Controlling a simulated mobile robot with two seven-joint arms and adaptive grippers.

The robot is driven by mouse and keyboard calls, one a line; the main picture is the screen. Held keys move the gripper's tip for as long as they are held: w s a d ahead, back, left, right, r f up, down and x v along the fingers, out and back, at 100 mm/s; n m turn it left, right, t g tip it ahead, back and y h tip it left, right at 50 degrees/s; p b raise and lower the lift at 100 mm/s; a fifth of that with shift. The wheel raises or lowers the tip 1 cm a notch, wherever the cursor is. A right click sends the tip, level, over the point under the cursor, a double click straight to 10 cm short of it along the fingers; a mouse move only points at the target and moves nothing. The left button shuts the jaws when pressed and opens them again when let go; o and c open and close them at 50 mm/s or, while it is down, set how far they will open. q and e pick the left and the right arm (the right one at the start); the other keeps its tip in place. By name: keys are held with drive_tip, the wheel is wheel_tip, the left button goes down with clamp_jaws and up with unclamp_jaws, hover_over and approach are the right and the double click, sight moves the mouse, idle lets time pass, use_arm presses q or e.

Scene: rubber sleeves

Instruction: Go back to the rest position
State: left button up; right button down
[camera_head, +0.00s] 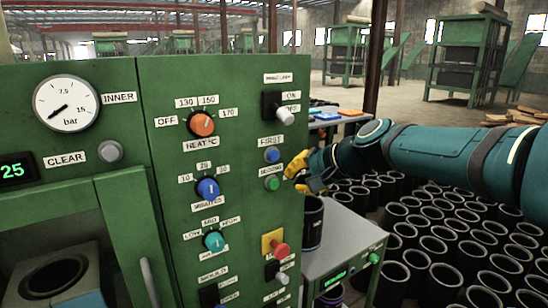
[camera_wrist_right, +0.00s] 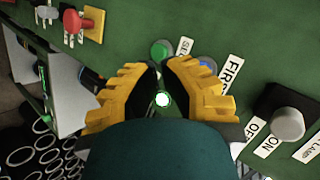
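My right gripper (camera_head: 297,172) reaches in from the right in the head view, close to the panel's right edge near the green SECOND button (camera_head: 272,183). In the right wrist view its yellow fingers (camera_wrist_right: 159,66) are drawn together and look shut, with nothing held between them. The green button (camera_wrist_right: 162,50) shows just beyond the fingertips; I cannot tell whether they touch it. The blue FIRST button (camera_head: 272,155) sits above the green one, and is partly hidden by a finger in the wrist view (camera_wrist_right: 207,65). My left gripper is not in view.
The green control panel (camera_head: 165,100) carries knobs, a gauge (camera_head: 66,103), a lever switch (camera_head: 277,108) and a red stop button (camera_head: 280,249). A grey cabinet (camera_head: 345,240) stands right of it, with a black sleeve (camera_head: 312,222). Many black sleeves (camera_head: 440,275) crowd the floor at right.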

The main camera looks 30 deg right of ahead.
drive_tip(key=w+a+f+n+g, duration=0.15)
drive_tip(key=a+f, duration=0.25)
drive_tip(key=f, duration=1)
drive_tip(key=w+a+f+n+g, duration=0.1)
drive_tip(key=a+f+g, duration=0.25)
drive_tip(key=f, duration=1.15)
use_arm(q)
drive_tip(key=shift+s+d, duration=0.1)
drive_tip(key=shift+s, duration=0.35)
use_arm(e)
drive_tip(key=s+a+f+n+g, duration=0.1)
drive_tip(key=s+a+f+n, duration=0.2)
drive_tip(key=s+a+f, duration=0.4)
drive_tip(key=s+a+f+n+g, duration=0.2)
drive_tip(key=s+a+f+n, duration=0.1)
drive_tip(key=s+a+f, duration=0.4)
drive_tip(key=s+f, duration=0.3)
drive_tip(key=f, duration=0.4)
drive_tip(key=shift+s+a+f+g, duration=0.25)
drive_tip(key=shift+a+f+g, duration=0.05)
drive_tip(key=shift+a, duration=0.05)
